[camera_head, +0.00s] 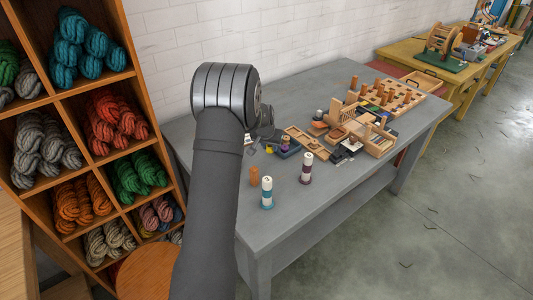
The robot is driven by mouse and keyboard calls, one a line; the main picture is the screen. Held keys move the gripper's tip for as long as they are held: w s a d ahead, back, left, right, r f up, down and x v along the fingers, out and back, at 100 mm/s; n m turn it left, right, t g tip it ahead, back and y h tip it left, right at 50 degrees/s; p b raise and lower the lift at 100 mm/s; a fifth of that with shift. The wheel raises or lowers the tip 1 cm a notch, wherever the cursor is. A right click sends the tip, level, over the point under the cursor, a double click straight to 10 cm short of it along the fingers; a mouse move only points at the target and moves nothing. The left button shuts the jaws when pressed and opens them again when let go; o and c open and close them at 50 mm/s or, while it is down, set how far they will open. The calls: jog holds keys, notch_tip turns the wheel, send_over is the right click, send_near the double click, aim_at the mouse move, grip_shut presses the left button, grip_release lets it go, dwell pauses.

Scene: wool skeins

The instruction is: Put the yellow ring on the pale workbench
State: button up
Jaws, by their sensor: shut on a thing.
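My arm rises from the bottom centre, and its big dark joint hides part of the scene. A dark part of my gripper (266,122) shows just right of that joint, over the grey workbench (330,212). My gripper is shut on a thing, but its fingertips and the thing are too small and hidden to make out. I cannot pick out the yellow ring. A yellowish wooden bench (405,50) stands at the back right. I cannot tell which bench is the pale one.
Spools (306,168) and an orange peg (254,177) stand on the near side of the grey workbench. Wooden trays and peg boards (385,95) crowd its far side. Shelves of wool skeins (118,115) stand at left, with a round wooden stool (146,270) below.

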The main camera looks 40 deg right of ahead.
aim_at(267, 159)
jog(key=shift+w+a+f, duration=0.2)
jog(key=shift+w+f, duration=0.25)
jog(key=shift+w, duration=0.2)
jog(key=shift+f, duration=1.75)
jog(key=shift+f, duration=0.15)
jog(key=o, duration=0.9)
jog(key=v, duration=1.6)
jog(key=shift+o, duration=0.6)
jog(key=shift+s+a+r, duration=0.15)
jog(key=shift+a+r, duration=0.05)
jog(key=shift+r, duration=0.45)
